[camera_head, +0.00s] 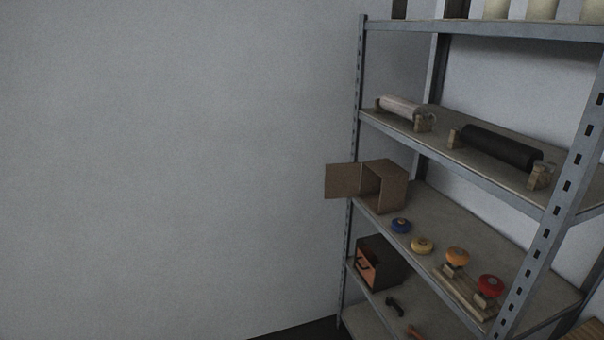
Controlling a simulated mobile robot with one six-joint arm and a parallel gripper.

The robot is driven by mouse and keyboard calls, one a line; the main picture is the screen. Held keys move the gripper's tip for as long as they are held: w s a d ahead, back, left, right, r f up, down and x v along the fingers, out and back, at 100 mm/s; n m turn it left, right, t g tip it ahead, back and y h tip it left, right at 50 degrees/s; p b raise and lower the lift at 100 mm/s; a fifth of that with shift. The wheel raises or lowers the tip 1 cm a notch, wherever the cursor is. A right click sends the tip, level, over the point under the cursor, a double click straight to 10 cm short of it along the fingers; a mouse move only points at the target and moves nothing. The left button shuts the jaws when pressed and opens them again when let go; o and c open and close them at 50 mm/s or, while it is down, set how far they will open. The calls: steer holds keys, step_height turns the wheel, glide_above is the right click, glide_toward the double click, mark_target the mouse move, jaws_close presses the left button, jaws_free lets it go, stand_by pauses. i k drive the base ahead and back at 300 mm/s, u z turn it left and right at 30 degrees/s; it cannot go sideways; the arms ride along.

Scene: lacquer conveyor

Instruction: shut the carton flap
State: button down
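The brown carton (393,189) sits at the left end of a middle shelf of the metal rack. Its flap (343,181) stands open and sticks out to the left, past the rack's left post. The carton's open side faces the front left, and its inside looks dark; I cannot tell whether anything is in it. My gripper is not in view.
The metal rack (362,80) fills the right side. Blue (401,226), yellow (422,245), orange (458,256) and red (490,286) round items sit right of the carton. Rolls (498,147) lie above; a dark drawer box (385,268) below. Left is bare wall.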

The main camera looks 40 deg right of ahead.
mark_target(342, 180)
steer(key=u, duration=0.3)
steer(key=i, duration=1.2)
steer(key=u, duration=0.1)
